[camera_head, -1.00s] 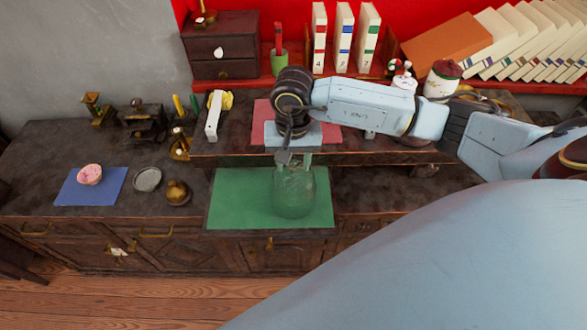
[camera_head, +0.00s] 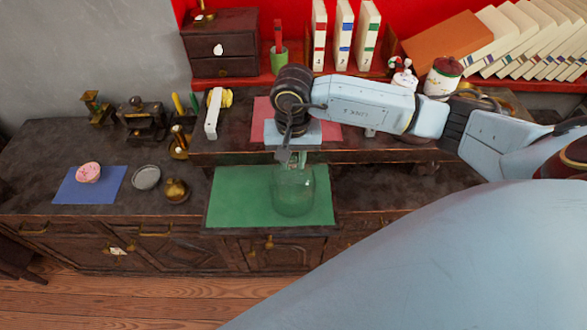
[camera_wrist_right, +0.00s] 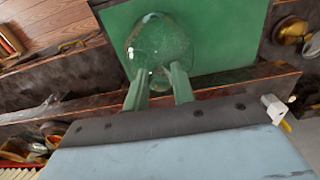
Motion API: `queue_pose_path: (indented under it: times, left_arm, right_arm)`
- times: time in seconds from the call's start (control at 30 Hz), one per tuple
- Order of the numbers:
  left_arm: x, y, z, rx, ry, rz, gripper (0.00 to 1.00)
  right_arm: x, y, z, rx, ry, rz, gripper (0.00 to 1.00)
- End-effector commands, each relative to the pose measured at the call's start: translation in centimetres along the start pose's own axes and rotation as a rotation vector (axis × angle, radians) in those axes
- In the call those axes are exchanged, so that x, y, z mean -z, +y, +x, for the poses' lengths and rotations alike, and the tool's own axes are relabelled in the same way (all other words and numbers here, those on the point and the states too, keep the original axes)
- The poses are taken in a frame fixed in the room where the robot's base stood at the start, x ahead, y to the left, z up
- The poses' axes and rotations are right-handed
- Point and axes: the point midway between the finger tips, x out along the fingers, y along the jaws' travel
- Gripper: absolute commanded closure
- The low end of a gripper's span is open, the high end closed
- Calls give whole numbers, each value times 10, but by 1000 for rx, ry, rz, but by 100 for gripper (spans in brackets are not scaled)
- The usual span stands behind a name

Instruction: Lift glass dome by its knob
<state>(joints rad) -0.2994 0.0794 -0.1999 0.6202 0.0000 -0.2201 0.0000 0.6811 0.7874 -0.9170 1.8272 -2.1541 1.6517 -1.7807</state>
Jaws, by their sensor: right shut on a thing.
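The clear glass dome (camera_head: 293,193) stands upright over the green mat (camera_head: 235,200) in the head view. In the right wrist view the dome (camera_wrist_right: 160,45) shows above my fingers, with its round knob (camera_wrist_right: 160,79) toward me. My right gripper (camera_wrist_right: 160,85) has a finger on each side of the knob and is shut on it. In the head view the right gripper (camera_head: 290,160) is at the top of the dome. I cannot tell whether the dome's base touches the mat. My left gripper is not in view.
A raised wooden shelf edge (camera_head: 380,156) runs just behind the dome. A red mat (camera_head: 265,125) lies on the shelf.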

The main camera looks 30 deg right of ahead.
Motion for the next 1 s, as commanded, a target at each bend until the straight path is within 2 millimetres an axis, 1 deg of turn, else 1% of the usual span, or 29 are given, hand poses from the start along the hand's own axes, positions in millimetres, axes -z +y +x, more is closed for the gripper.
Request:
queue_pose_path:
  times: [0.03, 0.07, 0.4, 1.0]
  left_arm:
    - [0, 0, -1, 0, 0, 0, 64]
    - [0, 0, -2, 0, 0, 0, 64]
    - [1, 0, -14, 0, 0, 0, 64]
    - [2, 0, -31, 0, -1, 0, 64]
  right_arm:
    - [-5, 2, 4, -10, -14, -2, 97]
    - [-5, 2, 2, -10, -14, -2, 97]
    - [-3, 1, -22, -6, -9, -3, 98]
    - [-1, 0, -60, -3, -5, -2, 98]
